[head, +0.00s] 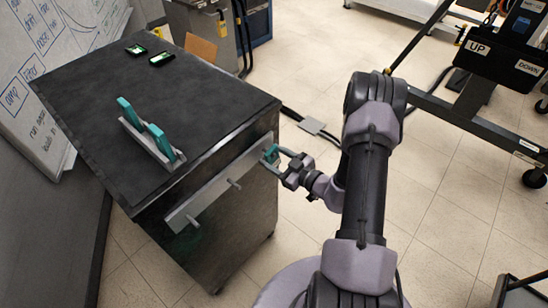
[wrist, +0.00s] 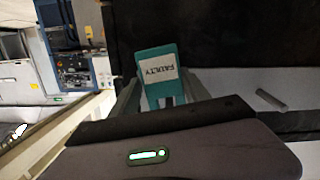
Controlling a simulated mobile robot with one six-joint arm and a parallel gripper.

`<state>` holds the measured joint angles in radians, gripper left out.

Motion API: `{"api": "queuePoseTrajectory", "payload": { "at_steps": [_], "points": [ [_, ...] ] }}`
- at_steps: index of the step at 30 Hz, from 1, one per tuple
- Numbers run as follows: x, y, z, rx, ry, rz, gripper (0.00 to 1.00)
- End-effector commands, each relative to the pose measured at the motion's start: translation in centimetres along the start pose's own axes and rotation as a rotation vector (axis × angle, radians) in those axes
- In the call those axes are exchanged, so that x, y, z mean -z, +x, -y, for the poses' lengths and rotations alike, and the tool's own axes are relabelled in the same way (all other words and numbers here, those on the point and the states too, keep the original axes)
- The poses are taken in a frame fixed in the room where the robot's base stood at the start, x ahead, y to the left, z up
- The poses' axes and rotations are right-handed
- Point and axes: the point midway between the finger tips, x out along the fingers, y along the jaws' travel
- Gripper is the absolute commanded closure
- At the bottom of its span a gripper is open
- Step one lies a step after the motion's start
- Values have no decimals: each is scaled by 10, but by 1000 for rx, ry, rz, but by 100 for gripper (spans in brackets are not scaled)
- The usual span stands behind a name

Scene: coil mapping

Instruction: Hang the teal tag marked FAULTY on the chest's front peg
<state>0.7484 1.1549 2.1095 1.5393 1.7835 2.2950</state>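Two pegs show on the strip, one mid-strip (head: 234,184) and one further left (head: 192,220). A peg (wrist: 270,100) shows right of the tag in the wrist view. I cannot tell whether the tag touches a peg.
A rack (head: 152,146) with two upright teal pieces stands on the chest top. Two small dark devices (head: 162,58) lie at its back. A whiteboard (head: 40,70) is left of the chest. A wheeled frame (head: 470,115) stands at right.

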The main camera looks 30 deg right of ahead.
Motion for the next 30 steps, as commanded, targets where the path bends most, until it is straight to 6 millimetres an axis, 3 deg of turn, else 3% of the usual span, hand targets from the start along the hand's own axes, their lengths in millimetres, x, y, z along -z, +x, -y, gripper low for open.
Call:
{"api": "queuePoseTrajectory", "payload": {
  "at_steps": [10, 14, 17, 24, 30],
  "points": [
    [0, 2, 6, 16, -2, 0, 30],
    [0, -7, 4, 13, 0, 2, 30],
    [2, -27, 2, 8, 2, 2, 30],
    [3, -105, -2, -3, 5, 0, 30],
    [2, -158, -2, -2, 2, -2, 30]
  ]
}}
